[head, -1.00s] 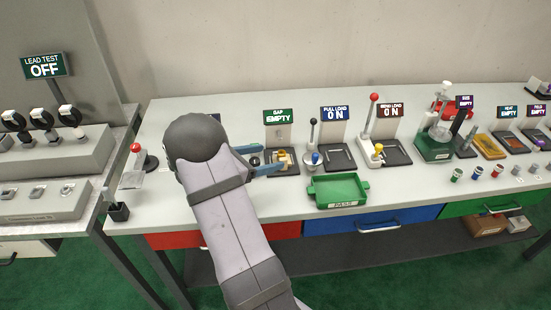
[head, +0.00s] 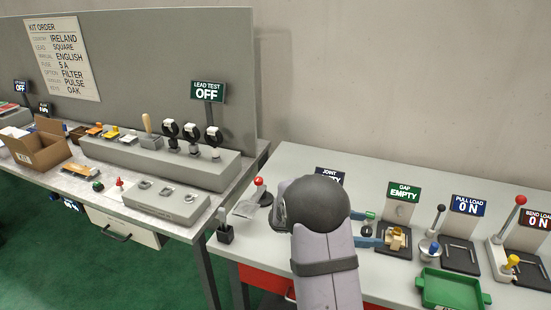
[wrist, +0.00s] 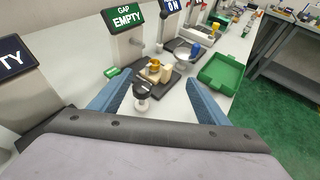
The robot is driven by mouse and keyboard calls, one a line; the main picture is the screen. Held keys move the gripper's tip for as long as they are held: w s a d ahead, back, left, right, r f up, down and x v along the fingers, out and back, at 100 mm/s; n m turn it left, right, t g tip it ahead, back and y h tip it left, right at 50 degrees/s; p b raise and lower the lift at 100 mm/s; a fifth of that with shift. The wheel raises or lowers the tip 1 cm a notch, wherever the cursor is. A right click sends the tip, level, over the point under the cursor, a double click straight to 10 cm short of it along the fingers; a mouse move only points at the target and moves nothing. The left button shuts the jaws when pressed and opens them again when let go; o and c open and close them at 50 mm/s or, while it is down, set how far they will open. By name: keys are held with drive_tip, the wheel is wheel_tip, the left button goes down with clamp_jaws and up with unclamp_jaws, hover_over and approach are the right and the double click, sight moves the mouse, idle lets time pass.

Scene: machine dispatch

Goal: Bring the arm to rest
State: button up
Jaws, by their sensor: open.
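My gripper (head: 368,229) is over the white bench in front of the GAP station, its blue fingers spread apart. In the wrist view the open fingers (wrist: 160,100) stand on either side of a small black-and-white knob (wrist: 143,95), with nothing held between them. The GAP station, with a brass-coloured fixture (head: 397,239) on a dark base, lies just beyond the fingertips, and its sign (head: 403,192) reads EMPTY. I cannot tell whether the fingers touch anything. My arm hides part of the JOINT station (head: 330,176).
A green tray (head: 453,289) lies right of the fixture. Levers stand by the PULL LOAD (head: 468,205) and BEND LOAD signs. Farther left, a second bench holds the LEAD TEST unit (head: 160,160) and an open cardboard box (head: 40,148).

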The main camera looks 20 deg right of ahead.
drive_tip(key=s+a+r+m+t+y+p, duration=0.1)
drive_tip(key=s+a+r+m+y+p, duration=0.3)
drive_tip(key=a, duration=0.7)
drive_tip(key=s+a+r+m+t+y+p, duration=0.1)
drive_tip(key=s+a+r+m+y+p, duration=0.2)
drive_tip(key=s+a+m+y+p, duration=0.55)
drive_tip(key=s+a+r+m+t+y+p, duration=0.1)
drive_tip(key=a+r+m+p, duration=0.2)
drive_tip(key=a, duration=1.1)
wheel_tip(320, 180, down, 23)
drive_tip(key=b, duration=2.2)
drive_tip(key=shift+w, duration=0.15)
drive_tip(key=shift+d, duration=0.1)
